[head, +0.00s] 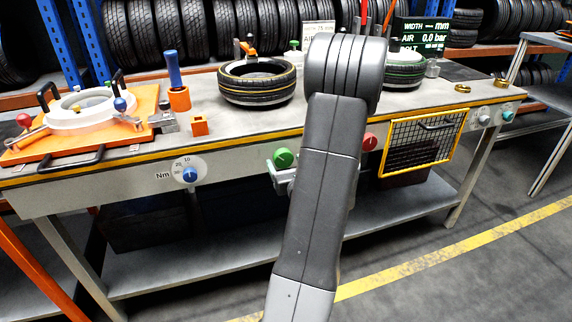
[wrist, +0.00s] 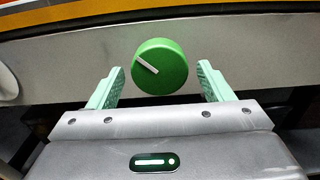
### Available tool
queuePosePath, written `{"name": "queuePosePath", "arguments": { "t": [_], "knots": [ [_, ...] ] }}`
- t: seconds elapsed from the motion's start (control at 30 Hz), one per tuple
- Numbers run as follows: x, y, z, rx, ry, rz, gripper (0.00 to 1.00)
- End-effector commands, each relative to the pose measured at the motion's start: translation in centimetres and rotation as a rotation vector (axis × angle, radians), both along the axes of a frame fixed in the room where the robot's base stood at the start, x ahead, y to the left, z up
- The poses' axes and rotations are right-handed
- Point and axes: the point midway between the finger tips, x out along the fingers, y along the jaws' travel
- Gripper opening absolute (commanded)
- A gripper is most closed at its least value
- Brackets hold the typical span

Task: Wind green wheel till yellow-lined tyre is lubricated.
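The green wheel (head: 283,158) is a round knob on the front panel of the bench. In the wrist view the green wheel (wrist: 160,66) has a white line pointing to its upper left. My gripper (wrist: 160,80) is open, with one pale green finger on each side of the wheel and visible gaps to it. In the head view my gripper (head: 282,178) is partly hidden behind my arm. The yellow-lined tyre (head: 257,84) lies flat on the bench top, above and left of the wheel.
A red knob (head: 370,142) and a yellow mesh guard (head: 422,143) are right of my arm. A blue dial marked Nm (head: 190,174) is to the left. A green-lined tyre (head: 404,70) lies on the bench's right part. An orange fixture (head: 60,140) stands at the left end.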

Motion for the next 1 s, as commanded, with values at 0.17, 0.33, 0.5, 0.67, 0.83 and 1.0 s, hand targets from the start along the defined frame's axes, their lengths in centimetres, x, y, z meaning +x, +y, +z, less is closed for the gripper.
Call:
{"name": "queuePosePath", "arguments": {
  "t": [0.17,0.33,0.5,0.67,0.83,1.0],
  "knots": [
    [-0.02,-0.01,0.01,0.000,0.000,0.000,0.38],
    [-0.03,-0.01,-0.01,-0.003,-0.001,0.000,0.30],
    [-0.02,-0.02,-0.17,-0.032,-0.012,0.000,0.30],
    [0.00,-0.04,-0.38,-0.104,-0.037,0.000,0.30],
    [0.00,-0.06,-0.52,-0.226,-0.079,0.000,0.30],
    [0.02,-0.09,-0.55,-0.362,-0.124,0.000,0.30]
  ]
}}
